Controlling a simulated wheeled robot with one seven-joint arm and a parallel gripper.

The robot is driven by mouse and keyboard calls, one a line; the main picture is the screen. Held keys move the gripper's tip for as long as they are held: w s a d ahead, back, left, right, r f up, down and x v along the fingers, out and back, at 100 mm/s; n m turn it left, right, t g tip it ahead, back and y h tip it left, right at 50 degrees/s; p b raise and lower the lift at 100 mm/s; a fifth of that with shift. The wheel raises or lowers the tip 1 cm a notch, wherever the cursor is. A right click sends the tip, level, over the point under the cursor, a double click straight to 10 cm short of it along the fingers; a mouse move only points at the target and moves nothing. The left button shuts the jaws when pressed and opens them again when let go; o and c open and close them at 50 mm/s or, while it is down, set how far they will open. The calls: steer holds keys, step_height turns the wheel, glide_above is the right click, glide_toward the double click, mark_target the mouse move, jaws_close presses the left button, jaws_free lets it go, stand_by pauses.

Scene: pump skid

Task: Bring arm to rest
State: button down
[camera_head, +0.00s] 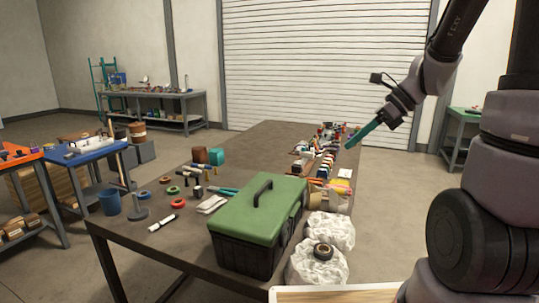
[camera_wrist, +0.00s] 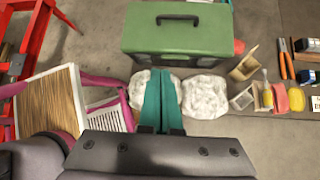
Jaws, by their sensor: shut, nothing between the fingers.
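My arm reaches in from the upper right of the head view, bent downward. My gripper (camera_head: 353,142) has teal fingers, shut with nothing between them. In the head view it appears over the far right part of the table (camera_head: 160,253), in front of the shutter. I cannot tell the exact height over the table; no contact shows.
Several small items line the table's right edge. A blue bench (camera_head: 88,152) stands at left. Open floor lies beyond the table.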

steer(key=s+d+r+n+t+h, duration=0.3)
steer(key=s+r+n+t+h, duration=0.2)
steer(key=s+r+n, duration=0.6)
steer(key=shift+r+n+h, duration=0.4)
steer(key=shift+n+h, duration=0.3)
steer(key=shift+n, duration=3.1)
